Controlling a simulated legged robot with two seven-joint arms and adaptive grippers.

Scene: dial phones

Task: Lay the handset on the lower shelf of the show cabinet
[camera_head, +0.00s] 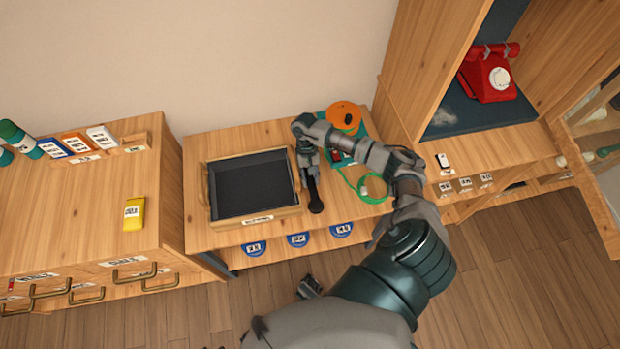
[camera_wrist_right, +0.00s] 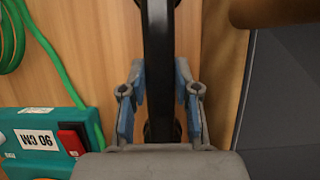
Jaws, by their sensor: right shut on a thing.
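The black handset (camera_head: 315,196) is between the fingers of my right gripper (camera_head: 308,160), over the bench beside the tray's right edge. In the right wrist view the handset (camera_wrist_right: 158,60) runs lengthwise between both blue-padded fingers (camera_wrist_right: 160,100), which are shut on it. I cannot tell whether it touches the bench. The wooden show cabinet (camera_head: 425,60) stands at the right, its dark blue shelf surface (camera_head: 455,115) bearing a red dial phone (camera_head: 488,78). A small grey part at the bottom middle may be my left gripper (camera_head: 309,287); its state is unclear.
A dark-lined wooden tray (camera_head: 250,221) lies on the bench left of the handset. An orange spool (camera_head: 344,116), green cord (camera_head: 352,185) and teal device (camera_wrist_right: 45,140) are to the handset's right. A yellow box (camera_head: 134,214) is on the left cabinet. An open door (camera_head: 592,190) projects at far right.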

